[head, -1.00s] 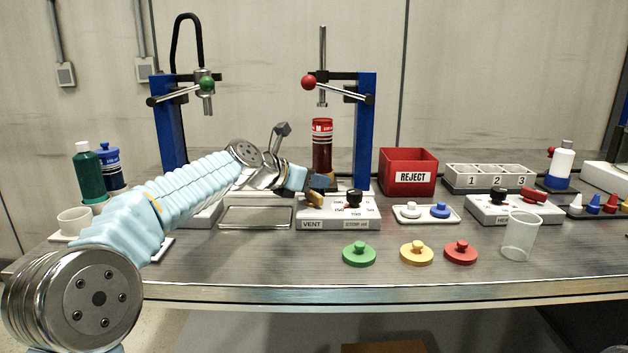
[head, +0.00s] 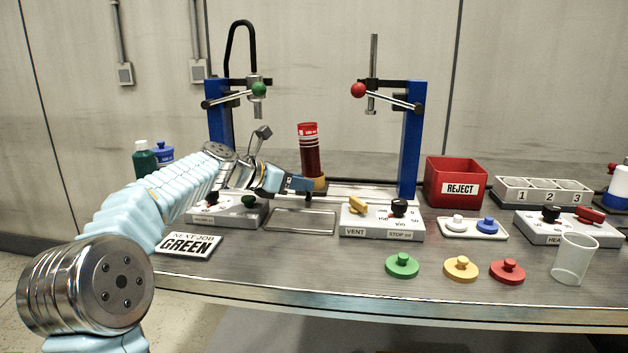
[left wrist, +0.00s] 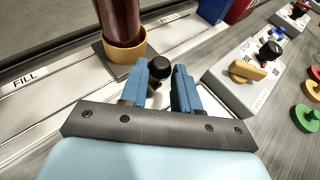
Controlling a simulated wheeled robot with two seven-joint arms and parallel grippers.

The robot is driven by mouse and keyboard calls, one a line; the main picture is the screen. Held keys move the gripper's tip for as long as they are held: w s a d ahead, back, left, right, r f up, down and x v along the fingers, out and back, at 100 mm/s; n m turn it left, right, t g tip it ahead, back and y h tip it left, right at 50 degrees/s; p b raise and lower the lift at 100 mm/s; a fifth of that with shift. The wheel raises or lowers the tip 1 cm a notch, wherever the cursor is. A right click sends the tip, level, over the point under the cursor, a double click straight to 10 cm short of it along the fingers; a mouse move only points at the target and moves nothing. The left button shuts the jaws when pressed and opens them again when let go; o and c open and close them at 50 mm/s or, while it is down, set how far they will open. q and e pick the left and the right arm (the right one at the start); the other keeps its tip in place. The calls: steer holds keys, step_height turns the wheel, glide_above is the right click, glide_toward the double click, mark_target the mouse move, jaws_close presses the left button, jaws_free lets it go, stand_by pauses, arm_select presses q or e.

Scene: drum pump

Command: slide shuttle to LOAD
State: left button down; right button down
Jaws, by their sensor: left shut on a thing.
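The shuttle is a dark plate with a yellow ring (left wrist: 127,46) on a pale rail (left wrist: 40,88). It carries an upright red cylinder (head: 309,152), which shows cut off in the left wrist view (left wrist: 117,18). The cylinder stands about midway between the two blue posts. My left gripper (left wrist: 167,72) is shut on the shuttle's black knob (left wrist: 159,68), in front of the ring. The left gripper reaches in from the left in the head view (head: 308,184). FILL is marked on the rail's left part in the left wrist view. No LOAD mark is readable. My right gripper is out of view.
Blue posts (head: 411,150) and (head: 217,115) carry the red-knob and green-knob fixtures. The VENT control box (head: 382,220) and an empty metal tray (head: 300,220) lie in front of the rail. Green, yellow and red discs (head: 402,265) lie nearer the front edge.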

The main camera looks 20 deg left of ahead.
arm_select(q)
steer(key=shift+a+f, duration=0.1)
steer(key=shift+f, duration=0.5)
steer(key=c, duration=0.8)
jaws_free()
steer(key=shift+w, duration=0.1)
steer(key=shift+c, duration=0.2)
steer(key=shift+r, duration=0.25)
steer(key=v, duration=1.3)
steer(key=shift+s+a+r, duration=0.1)
steer(key=shift+s+a, duration=0.05)
steer(key=shift+s, duration=0.2)
